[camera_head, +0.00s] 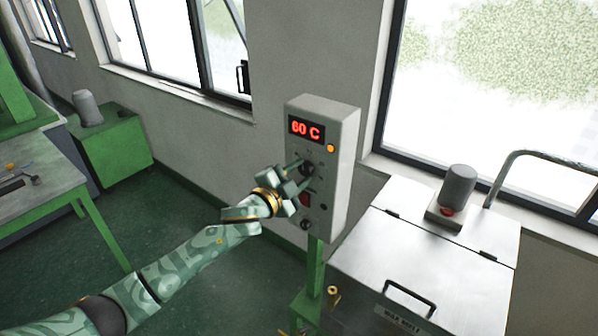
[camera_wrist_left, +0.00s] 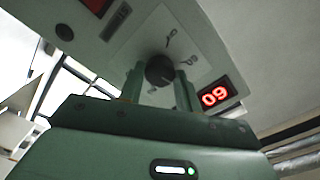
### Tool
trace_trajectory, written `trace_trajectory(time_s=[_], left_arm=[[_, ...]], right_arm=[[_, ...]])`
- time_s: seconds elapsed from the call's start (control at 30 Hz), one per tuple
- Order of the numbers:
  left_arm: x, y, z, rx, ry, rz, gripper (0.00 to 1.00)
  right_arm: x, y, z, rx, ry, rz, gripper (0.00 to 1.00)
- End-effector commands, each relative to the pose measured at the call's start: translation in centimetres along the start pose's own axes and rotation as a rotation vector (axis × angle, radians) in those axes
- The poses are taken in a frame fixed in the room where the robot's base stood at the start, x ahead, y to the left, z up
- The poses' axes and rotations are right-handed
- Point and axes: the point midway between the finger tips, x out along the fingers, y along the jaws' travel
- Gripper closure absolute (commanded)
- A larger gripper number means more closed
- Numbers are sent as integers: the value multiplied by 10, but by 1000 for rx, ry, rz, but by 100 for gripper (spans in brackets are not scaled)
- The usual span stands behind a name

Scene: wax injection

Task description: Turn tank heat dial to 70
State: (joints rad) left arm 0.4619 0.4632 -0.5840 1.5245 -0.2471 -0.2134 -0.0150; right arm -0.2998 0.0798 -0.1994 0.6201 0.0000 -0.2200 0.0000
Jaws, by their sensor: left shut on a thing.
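The grey control box (camera_head: 336,150) stands on a green post. Its red display (camera_head: 306,129) reads 60 C, and part of that display also shows in the left wrist view (camera_wrist_left: 215,96), upside down. The dark round heat dial (camera_wrist_left: 160,70) sits on a light plate with printed marks. My left gripper (camera_head: 308,170) reaches the front of the box from the left and is shut on the dial, with one finger on each side in the left wrist view (camera_wrist_left: 160,84). In the head view the gripper hides most of the dial. My right gripper is not in view.
A metal tank (camera_head: 430,255) with a handled lid stands right of the box. A grey cylinder on a base (camera_head: 458,187) sits on it, near a bent pipe. A green-framed table (camera_head: 45,185) and a green cabinet (camera_head: 112,150) stand at left. Floor between is clear.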

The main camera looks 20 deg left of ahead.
Motion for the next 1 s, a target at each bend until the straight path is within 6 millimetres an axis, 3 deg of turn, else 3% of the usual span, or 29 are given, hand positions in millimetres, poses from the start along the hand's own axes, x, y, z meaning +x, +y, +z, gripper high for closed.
trace_trajectory(time_s=[0.4,0.97,1.0], left_arm=[[0,1,0,189,0,2,89],[0,1,0,214,-1,2,89],[0,1,0,214,-1,2,55]], right_arm=[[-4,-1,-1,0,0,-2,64],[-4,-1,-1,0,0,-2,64],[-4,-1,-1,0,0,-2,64]])
